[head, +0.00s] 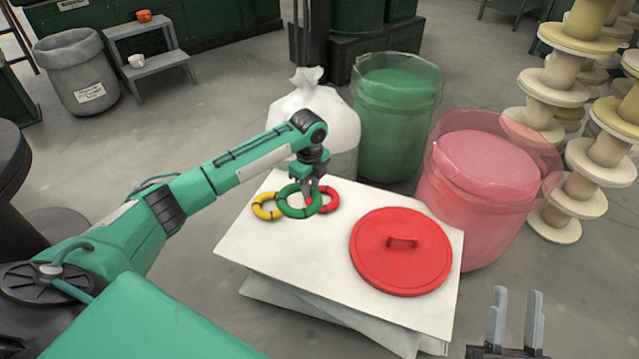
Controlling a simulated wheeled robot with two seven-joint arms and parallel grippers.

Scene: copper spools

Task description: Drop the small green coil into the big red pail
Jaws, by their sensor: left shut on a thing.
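The small green coil (297,211) is in the fingers of my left gripper (306,188), over the white table top between a yellow coil (262,212) and a red coil (331,203). The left gripper is shut on the green coil; whether the coil still touches the table I cannot tell. The big red pail (470,215) stands on the floor right of the table, lined with a clear bag, with a pinkish-red surface showing at its top. My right gripper (515,325) is at the lower right, fingers apart and empty.
A red lid (401,252) with a handle lies on the white table top (270,245), between the coils and the red pail. A green pail (395,120) and a tied white bag (330,120) stand behind the table. Stacked cream spools (555,90) stand at the right.

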